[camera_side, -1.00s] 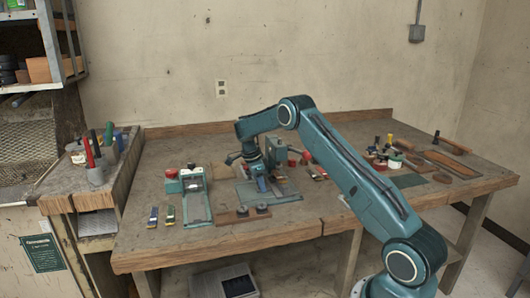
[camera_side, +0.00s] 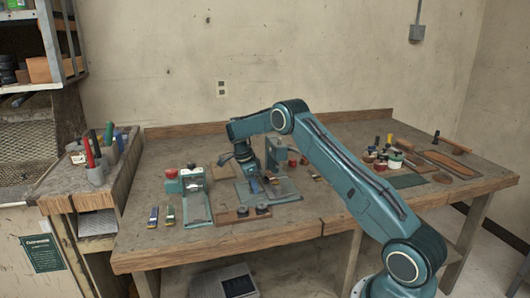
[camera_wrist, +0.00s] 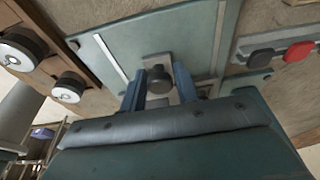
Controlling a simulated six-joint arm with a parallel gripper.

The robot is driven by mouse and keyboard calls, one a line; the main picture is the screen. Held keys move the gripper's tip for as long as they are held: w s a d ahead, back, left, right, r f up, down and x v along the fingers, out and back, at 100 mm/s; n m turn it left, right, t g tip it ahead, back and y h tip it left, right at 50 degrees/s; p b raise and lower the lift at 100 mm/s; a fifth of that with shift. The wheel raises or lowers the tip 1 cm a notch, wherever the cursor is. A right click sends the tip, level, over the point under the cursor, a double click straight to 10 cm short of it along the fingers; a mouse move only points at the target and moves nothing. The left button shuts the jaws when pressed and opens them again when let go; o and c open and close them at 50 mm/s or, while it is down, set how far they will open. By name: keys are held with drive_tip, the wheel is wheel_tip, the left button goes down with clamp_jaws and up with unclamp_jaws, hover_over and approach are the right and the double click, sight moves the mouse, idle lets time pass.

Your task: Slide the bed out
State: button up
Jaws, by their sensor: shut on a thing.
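The sole stitcher stands mid-bench in the side view, with a teal upright (camera_side: 276,152) behind a flat teal base plate (camera_side: 290,192). In the wrist view the teal plate (camera_wrist: 200,30) carries pale rails and a grey bracket with a dark round knob (camera_wrist: 158,77), which looks like the bed's handle. My gripper (camera_side: 254,188) reaches down over the plate in the side view. In the wrist view its blue fingers (camera_wrist: 159,90) are on both sides of the knob and shut on it. The bed's far part is hidden by my arm in the side view.
A wooden board with round dark knobs (camera_side: 243,213) lies in front of the plate. A teal stand (camera_side: 196,205) and small coloured blocks (camera_side: 161,215) are to the left. Jars (camera_side: 395,158) and a tool rack (camera_side: 97,174) stand farther out. Bare bench shows at front right.

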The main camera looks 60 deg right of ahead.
sight(244, 193)
drive_tip(key=shift+w+a, duration=0.1)
drive_tip(key=shift+a, duration=0.05)
drive_tip(key=shift+w+a, duration=2.65)
drive_tip(key=shift+a, duration=0.05)
drive_tip(key=o, duration=0.6)
drive_tip(key=shift+c, duration=0.2)
drive_tip(key=shift+d, duration=0.15)
